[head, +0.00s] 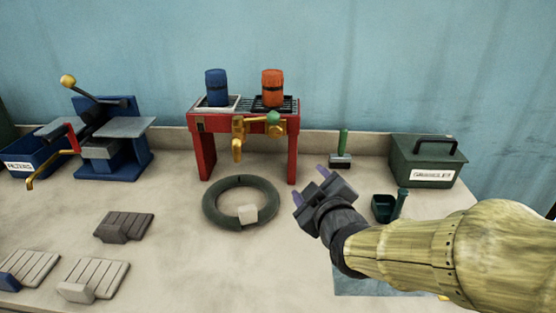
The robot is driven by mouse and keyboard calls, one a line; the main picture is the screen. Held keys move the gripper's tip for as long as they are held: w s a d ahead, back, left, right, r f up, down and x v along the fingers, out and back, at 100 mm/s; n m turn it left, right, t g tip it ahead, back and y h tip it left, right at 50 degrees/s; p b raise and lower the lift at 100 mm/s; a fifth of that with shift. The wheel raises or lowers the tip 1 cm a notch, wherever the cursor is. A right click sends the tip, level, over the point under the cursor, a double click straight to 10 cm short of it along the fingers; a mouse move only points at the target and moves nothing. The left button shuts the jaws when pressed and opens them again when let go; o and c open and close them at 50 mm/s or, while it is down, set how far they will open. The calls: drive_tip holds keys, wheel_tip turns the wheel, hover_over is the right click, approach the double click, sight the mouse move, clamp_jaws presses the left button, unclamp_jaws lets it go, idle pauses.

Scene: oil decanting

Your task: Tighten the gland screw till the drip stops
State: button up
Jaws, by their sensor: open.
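A brass tap (239,128) with a spout hanging at its left is fixed to the front of a red stand (291,158). A small green knob (273,118) sits on the tap's right part. I cannot make out the gland screw or any drip at this size. My gripper (310,185) has purple fingertips, is open and empty, and is in front of and to the right of the tap, apart from it.
A blue can (217,87) and an orange can (272,88) stand on the red stand. A blue press (120,160) stands left, a green box (423,160) right. Bare bench (180,270) lies in front.

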drive_tip(key=n+t+b, duration=0.1)
drive_tip(key=b, duration=0.1)
drive_tip(key=s+a+n+t+y+b, duration=0.1)
drive_tip(key=t+b, duration=0.1)
drive_tip(key=b, duration=0.1)
drive_tip(key=a+n+t+y+b, duration=0.1)
drive_tip(key=b, duration=0.2)
drive_tip(key=shift+s+f+n, duration=0.25)
drive_tip(key=shift+f+n, duration=0.05)
drive_tip(key=shift+n, duration=0.1)
drive_tip(key=shift+w+a+r, duration=0.1)
drive_tip(key=shift+w, duration=0.05)
drive_tip(key=p, duration=0.5)
approach(277, 135)
drive_tip(key=x, duration=0.9)
drive_tip(key=shift+a, duration=0.1)
